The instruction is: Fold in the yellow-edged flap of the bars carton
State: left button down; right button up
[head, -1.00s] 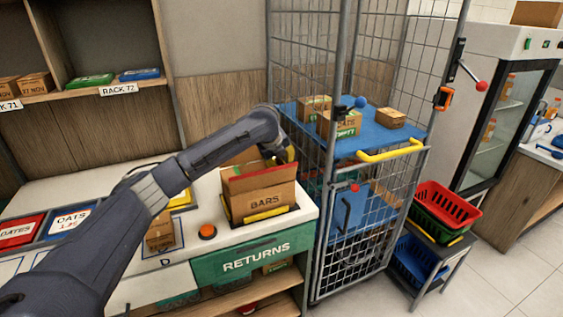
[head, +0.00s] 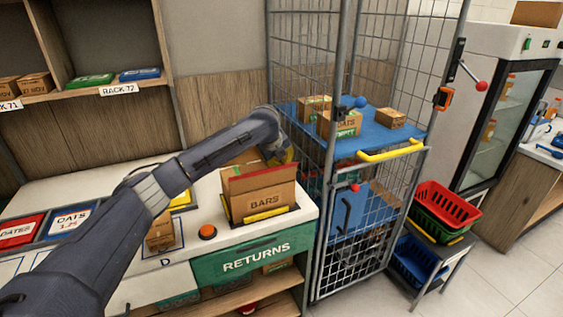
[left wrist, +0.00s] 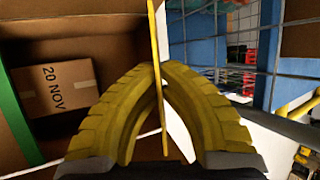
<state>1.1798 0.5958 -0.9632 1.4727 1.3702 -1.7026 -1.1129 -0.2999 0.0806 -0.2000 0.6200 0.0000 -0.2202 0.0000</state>
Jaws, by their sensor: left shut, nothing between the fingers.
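The bars carton (head: 268,204) stands on the counter, with its top flaps up and a red-edged flap (head: 250,183) facing me. My left gripper (head: 290,156) is at the carton's far right top corner, partly hidden behind my arm. In the left wrist view, its yellow fingers (left wrist: 160,78) are shut, tips together. The yellow-edged flap (left wrist: 155,35) shows nearly edge-on as a thin upright strip at the fingertips; whether they touch it I cannot tell. Left of it lies the carton's inside, with a small box marked 20 NOV (left wrist: 54,88) and a green edge (left wrist: 18,125). My right gripper is not in view.
A wire cage trolley (head: 345,230) with a blue shelf and several boxes stands close right of the carton. An orange button (head: 207,232) and a small box (head: 160,236) are left of it. Red and green baskets (head: 443,207) stand farther right.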

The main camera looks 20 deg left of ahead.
pick_arm(q)
jog(key=shift+s+a+f+n+t+h, duration=0.15)
jog(key=shift+t+h, duration=0.3)
jog(key=shift+t, duration=0.05)
jog(key=shift+s+a+f+n+t+h, duration=0.1)
jog(key=shift+a+n+t+h, duration=0.05)
jog(key=shift+t+h, duration=0.35)
jog(key=c, duration=1.6)
grip_release()
jog(key=shift+c, duration=0.2)
jog(key=shift+r, duration=0.1)
jog(key=v, duration=1.2)
